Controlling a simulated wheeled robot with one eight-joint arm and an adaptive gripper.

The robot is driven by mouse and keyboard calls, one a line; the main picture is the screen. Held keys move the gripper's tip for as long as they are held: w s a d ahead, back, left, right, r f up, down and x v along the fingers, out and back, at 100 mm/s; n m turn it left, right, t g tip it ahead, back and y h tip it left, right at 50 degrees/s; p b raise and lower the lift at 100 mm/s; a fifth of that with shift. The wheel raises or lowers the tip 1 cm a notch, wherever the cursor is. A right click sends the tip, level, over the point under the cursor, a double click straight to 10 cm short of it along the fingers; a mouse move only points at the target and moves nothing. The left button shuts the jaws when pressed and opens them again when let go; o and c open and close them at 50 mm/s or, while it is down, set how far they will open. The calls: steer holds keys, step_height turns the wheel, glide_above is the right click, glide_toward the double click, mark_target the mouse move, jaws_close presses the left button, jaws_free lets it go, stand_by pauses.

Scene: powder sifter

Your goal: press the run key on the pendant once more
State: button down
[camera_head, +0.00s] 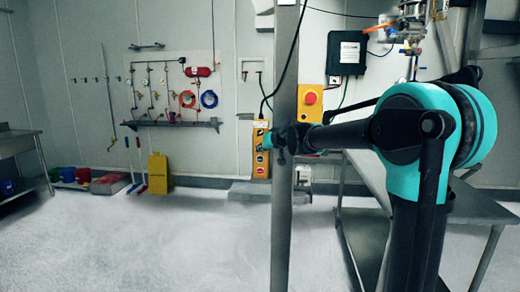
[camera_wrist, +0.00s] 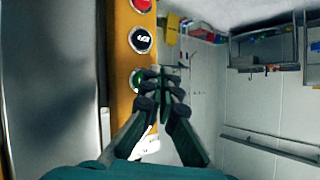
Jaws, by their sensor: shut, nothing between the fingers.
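The orange pendant (camera_head: 261,165) hangs on a cable beside the grey post; it also stands along the left of the wrist view (camera_wrist: 120,62). There its face shows a red key (camera_wrist: 142,5), a black key with a white mark (camera_wrist: 140,40), a green key (camera_wrist: 136,76) and a white key or plate lower down, partly behind a finger. Which one is the run key is not legible. My gripper (camera_wrist: 162,84) is shut and empty, its fingertips at the green key and partly covering it. Contact cannot be told.
The grey post (camera_head: 284,220) stands close to my wrist. A yellow box with a red emergency button (camera_head: 310,98) is on its right. A metal table (camera_head: 440,205) is at right. A yellow floor sign (camera_head: 159,173) stands by the back wall.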

steer(key=s, duration=0.5)
steer(key=shift+a, duration=0.1)
stand_by(0.7)
steer(key=s+d+f+m+g+h, duration=0.2)
steer(key=s+d+f+g+h, duration=0.1)
steer(key=s+d+f, duration=1.1)
steer(key=s+d+f+m+g+h, duration=0.2)
steer(key=s+d+f+g+h, duration=0.1)
steer(key=s+d+f, duration=1.1)
steer(key=s+f+h, duration=0.1)
steer(key=s+f, duration=0.3)
steer(key=s, duration=0.3)
steer(key=shift+s+d+f, duration=0.15)
steer(key=shift+s+d, duration=0.15)
steer(key=shift+s, duration=0.1)
